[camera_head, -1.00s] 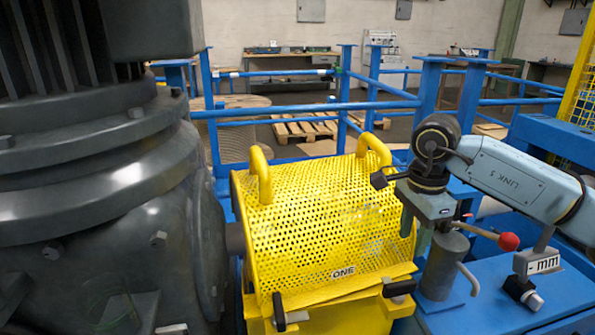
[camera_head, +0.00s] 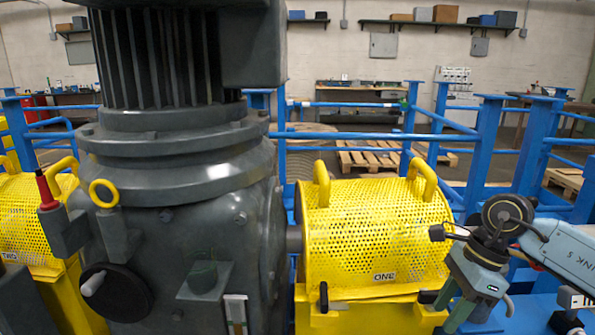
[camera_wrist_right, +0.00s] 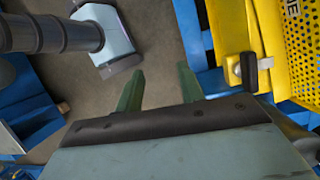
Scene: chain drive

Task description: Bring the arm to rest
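My right arm comes in from the right in the head view. Its gripper (camera_head: 458,314) is tilted down and left, in front of the right end of the yellow perforated guard marked ONE (camera_head: 375,240). In the right wrist view the two green fingers of this gripper (camera_wrist_right: 158,88) stand apart with nothing between them. Floor shows beyond them, and the guard's yellow edge (camera_wrist_right: 235,45) is off to the right. I cannot tell in the head view whether the gripper touches the guard. My left gripper is in neither view.
A large dark grey motor and gearbox (camera_head: 180,200) fills the middle left. A second yellow guard, marked TWO (camera_head: 30,225), stands at far left. Blue railings (camera_head: 390,136) run behind, with wooden pallets (camera_head: 368,160) on the floor beyond.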

